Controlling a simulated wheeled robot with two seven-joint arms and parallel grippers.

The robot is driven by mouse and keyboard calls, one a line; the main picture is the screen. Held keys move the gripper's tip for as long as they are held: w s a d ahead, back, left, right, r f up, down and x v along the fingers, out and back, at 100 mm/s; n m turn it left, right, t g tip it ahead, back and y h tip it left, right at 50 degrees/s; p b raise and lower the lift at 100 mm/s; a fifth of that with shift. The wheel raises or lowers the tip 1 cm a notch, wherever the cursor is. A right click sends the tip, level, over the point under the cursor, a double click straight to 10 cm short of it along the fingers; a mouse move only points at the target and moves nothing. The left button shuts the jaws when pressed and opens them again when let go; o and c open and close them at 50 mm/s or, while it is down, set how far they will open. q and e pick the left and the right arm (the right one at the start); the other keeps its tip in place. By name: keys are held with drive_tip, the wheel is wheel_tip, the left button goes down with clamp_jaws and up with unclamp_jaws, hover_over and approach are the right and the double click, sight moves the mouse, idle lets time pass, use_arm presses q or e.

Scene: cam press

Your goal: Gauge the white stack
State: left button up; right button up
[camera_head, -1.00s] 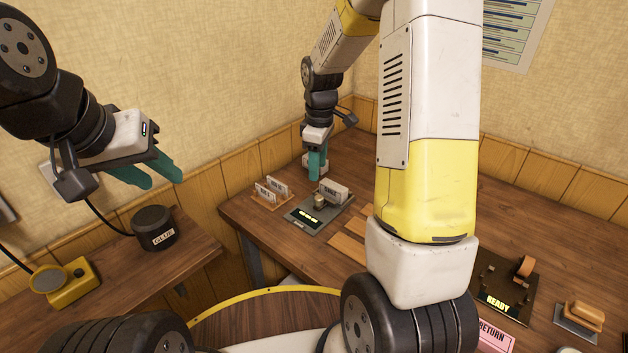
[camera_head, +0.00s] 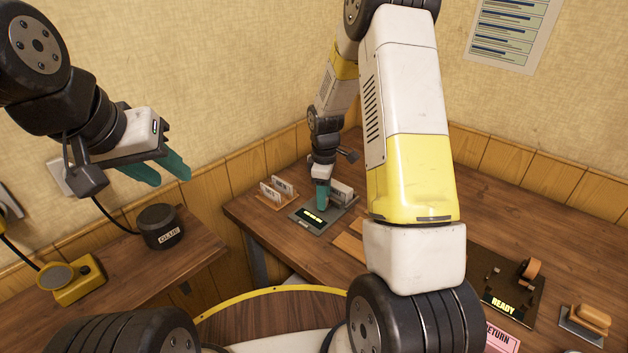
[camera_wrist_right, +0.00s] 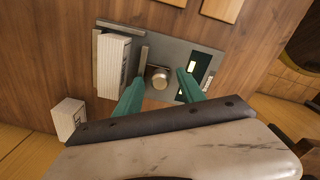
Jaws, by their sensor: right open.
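A white stack (camera_wrist_right: 114,65) stands in the slot of a grey gauge plate (camera_wrist_right: 178,48) in the right wrist view; in the head view the stack (camera_head: 343,189) shows just behind my right gripper. The plate (camera_head: 300,222) has a lit display at its front. A round metal knob (camera_wrist_right: 158,78) sits on the plate beside the stack. My right gripper (camera_wrist_right: 160,80) is open, its fingers on either side of the knob with gaps visible. In the head view my right gripper (camera_head: 323,200) hides the knob. My left gripper (camera_head: 165,170) is open and empty above the left table.
A rack (camera_head: 270,203) with two white labelled pieces stands left of the gauge. A glue pot (camera_head: 160,227) and a yellow device (camera_head: 72,282) are on the left table. A dark station reading READY (camera_head: 500,296) lies at the right. My right forearm covers the middle of the table.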

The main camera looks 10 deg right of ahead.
clamp_jaws()
idle(1.4)
